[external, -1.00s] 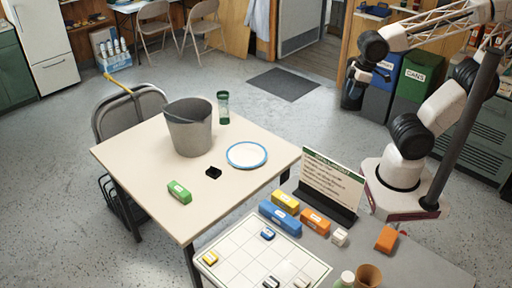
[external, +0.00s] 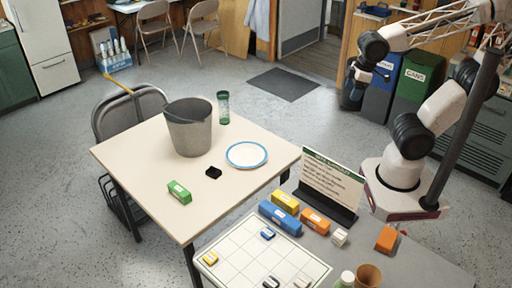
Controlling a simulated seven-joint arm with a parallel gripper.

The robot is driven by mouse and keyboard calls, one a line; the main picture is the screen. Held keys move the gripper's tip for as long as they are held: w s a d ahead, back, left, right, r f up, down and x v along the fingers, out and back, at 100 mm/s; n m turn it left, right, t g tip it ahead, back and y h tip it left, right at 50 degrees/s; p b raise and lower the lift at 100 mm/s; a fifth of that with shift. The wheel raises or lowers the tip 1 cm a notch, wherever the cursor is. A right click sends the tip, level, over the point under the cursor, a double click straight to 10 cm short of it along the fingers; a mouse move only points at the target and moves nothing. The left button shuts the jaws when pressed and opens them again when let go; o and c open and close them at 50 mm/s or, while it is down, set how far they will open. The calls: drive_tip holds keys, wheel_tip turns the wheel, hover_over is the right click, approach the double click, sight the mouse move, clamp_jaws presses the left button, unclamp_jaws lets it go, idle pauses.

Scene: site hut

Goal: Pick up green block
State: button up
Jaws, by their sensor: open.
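The green block (external: 179,192) lies on the beige table (external: 135,161), towards its front left, with a small white label on its side. My gripper (external: 356,90) is raised at the upper right, beyond the table's far right edge and far from the block. It is open and appears empty, though its fingers are small and dark here.
Nearer are a white grid board (external: 230,256), a sign (external: 331,182), a blue block (external: 280,217) and other coloured blocks.

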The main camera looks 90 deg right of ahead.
drive_tip(key=w+d+f+n+g+h, duration=0.15)
drive_tip(key=w+n+h, duration=0.35)
drive_tip(key=w, duration=1.2)
drive_tip(key=n+t+h, duration=0.5)
drive_tip(key=n, duration=1)
hover_over(188, 197)
drive_tip(key=s+d, duration=0.8)
drive_tip(key=s, duration=0.5)
wheel_tip(188, 197, down, 18)
drive_tip(key=w+a+f+n+t, duration=0.1)
drive_tip(key=w+a+f+n, duration=0.1)
drive_tip(key=f, duration=0.3)
drive_tip(key=w+a+f+n+t, duration=0.1)
drive_tip(key=w+a+f+n, duration=0.2)
drive_tip(key=w+a+f, duration=0.1)
drive_tip(key=w+a+f+n+t+y, duration=0.1)
drive_tip(key=w+a+f+n+t, duration=0.1)
drive_tip(key=a+f, duration=0.3)
drive_tip(key=shift+w+a+f+n, duration=0.1)
drive_tip(key=shift+w+f+n, duration=0.05)
drive_tip(key=shift+w, duration=0.25)
drive_tip(key=shift+w+a+f+n, duration=0.1)
drive_tip(key=shift+w+f+n, duration=0.05)
drive_tip(key=shift+w, duration=0.25)
drive_tip(key=shift+d, duration=0.1)
drive_tip(key=shift+x, duration=1.3)
